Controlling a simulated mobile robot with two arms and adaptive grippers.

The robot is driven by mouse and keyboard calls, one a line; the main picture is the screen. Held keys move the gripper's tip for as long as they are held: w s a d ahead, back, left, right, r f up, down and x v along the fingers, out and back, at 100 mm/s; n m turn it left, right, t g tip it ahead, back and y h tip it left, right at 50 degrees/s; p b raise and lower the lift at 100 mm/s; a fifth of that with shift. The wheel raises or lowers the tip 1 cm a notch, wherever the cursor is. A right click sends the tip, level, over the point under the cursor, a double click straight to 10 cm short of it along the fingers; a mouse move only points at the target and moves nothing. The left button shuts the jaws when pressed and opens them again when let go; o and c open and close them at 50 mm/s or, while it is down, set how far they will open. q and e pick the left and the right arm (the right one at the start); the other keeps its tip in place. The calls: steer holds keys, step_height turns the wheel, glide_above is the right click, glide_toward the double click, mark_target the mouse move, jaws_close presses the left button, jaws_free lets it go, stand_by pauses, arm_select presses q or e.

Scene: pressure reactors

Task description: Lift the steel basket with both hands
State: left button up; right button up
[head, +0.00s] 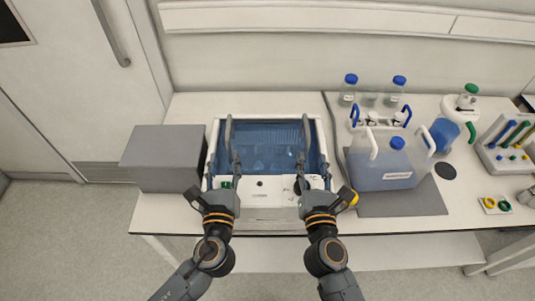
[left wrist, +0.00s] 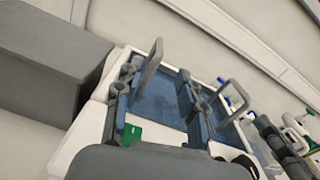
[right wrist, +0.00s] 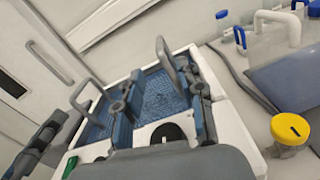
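The steel basket (head: 265,150) sits low in the blue water of a white bath (head: 262,194). Its grey left handle (head: 228,132) and right handle (head: 306,132) stand up at the two sides. Contact with either handle is unclear.
A grey box (head: 165,158) stands left of the bath. A clear container with a blue cap (head: 385,160) stands close on the right, on a dark mat (head: 405,203). Several bottles stand behind it. The white wall is behind the bench.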

mark_target(228, 120)
arm_select(q)
steer(key=shift+w, duration=0.4)
arm_select(e)
steer(key=shift+w+r, duration=0.1)
steer(key=shift+w, duration=0.3)
arm_select(q)
steer(key=w, duration=1.3)
steer(key=shift+a, duration=0.2)
arm_select(e)
steer(key=w, duration=1.3)
steer(key=shift+a, duration=0.15)
arm_select(q)
jaws_close()
arm_select(e)
jaws_close()
arm_select(q)
steer(key=shift+r, duration=0.1)
